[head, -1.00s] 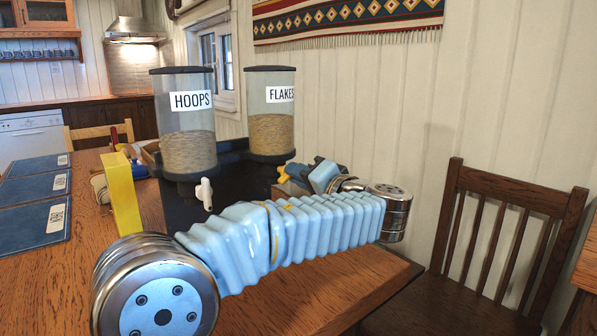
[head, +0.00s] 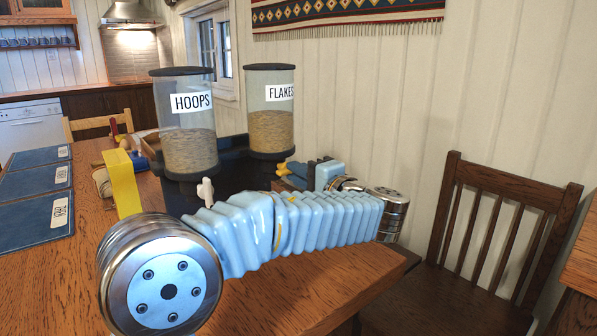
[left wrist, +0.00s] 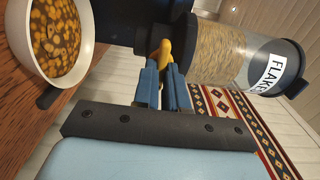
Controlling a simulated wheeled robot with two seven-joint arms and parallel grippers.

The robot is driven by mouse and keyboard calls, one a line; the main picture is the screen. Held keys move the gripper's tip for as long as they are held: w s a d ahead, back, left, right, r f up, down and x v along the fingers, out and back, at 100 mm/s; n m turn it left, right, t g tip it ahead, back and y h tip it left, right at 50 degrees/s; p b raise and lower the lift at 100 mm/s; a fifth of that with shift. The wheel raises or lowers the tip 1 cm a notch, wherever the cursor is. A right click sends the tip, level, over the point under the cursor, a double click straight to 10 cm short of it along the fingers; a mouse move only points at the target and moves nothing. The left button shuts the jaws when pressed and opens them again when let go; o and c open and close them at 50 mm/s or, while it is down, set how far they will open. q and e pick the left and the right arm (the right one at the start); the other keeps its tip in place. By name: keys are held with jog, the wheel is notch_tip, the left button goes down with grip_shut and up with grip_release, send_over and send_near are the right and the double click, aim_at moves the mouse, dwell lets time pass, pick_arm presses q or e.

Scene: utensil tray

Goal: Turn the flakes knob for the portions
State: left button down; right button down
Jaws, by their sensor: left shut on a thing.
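The flakes dispenser (head: 270,110) is a clear cylinder of flakes with a dark lid and a "FLAKES" label, right of the hoops dispenser. It also shows tilted in the left wrist view (left wrist: 222,55). Its yellow knob (left wrist: 163,50) is between the blue fingers of my left gripper (left wrist: 164,68), which is shut on it. In the head view the knob (head: 282,168) shows at the tip of my left gripper (head: 290,172). A white bowl (left wrist: 88,60) with flakes in it is beside the knob in the left wrist view. My right gripper is not in view.
The hoops dispenser (head: 186,125) with its white knob (head: 205,190) stands left of the flakes. A wooden chair (head: 490,240) stands at right.

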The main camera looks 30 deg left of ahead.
pick_arm(q)
jog(key=c, duration=1.2)
grip_release()
jog(key=b+v, duration=0.1)
jog(key=v, duration=1.3)
jog(key=shift+f, duration=0.1)
jog(key=shift+a, duration=0.1)
